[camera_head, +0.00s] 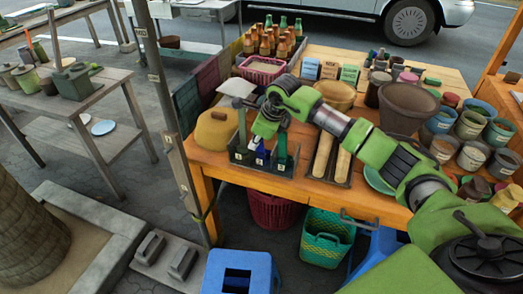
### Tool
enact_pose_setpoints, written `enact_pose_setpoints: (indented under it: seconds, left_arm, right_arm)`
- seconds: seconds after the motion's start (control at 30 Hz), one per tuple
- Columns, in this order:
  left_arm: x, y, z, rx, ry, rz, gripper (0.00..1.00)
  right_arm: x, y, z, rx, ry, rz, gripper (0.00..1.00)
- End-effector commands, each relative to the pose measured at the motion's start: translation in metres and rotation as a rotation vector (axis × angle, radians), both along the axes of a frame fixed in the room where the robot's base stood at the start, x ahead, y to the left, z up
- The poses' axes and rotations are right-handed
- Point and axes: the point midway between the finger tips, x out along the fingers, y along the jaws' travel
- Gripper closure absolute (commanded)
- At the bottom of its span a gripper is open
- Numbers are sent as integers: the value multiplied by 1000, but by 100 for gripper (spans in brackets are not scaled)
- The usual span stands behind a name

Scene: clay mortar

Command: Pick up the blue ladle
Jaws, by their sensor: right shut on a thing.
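My right arm comes in from the right over the wooden table, and my right gripper (262,134) points down at a dark rack at the table's front edge. The gripper is shut on the blue ladle (261,154), whose blue part shows just below the fingers, among the other utensils in the rack (243,158). The gripper covers its upper part, and the rack's front hides its lower end. I cannot tell whether it is clear of the rack floor. My left gripper is not in view.
A green-handled utensil (282,146) stands close to the right of the gripper. Rolling pins (341,160) lie in a tray to the right. Bottles (272,38) stand behind; a big pot (405,106) and cups crowd the right.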

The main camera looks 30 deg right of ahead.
Motion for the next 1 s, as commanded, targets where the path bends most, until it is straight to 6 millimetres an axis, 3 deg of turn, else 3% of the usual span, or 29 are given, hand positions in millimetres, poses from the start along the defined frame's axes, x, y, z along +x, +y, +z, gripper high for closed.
enact_pose_setpoints:
  seconds: [0.23,0.5,0.7,1.0]
  left_arm:
    - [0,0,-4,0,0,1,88]
    - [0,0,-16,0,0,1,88]
    - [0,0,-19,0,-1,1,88]
    - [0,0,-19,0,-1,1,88]
  right_arm:
    - [1,0,12,0,-4,1,100]
    - [1,0,66,0,-6,1,100]
    - [1,0,94,0,-3,0,100]
    - [0,0,101,1,1,0,100]
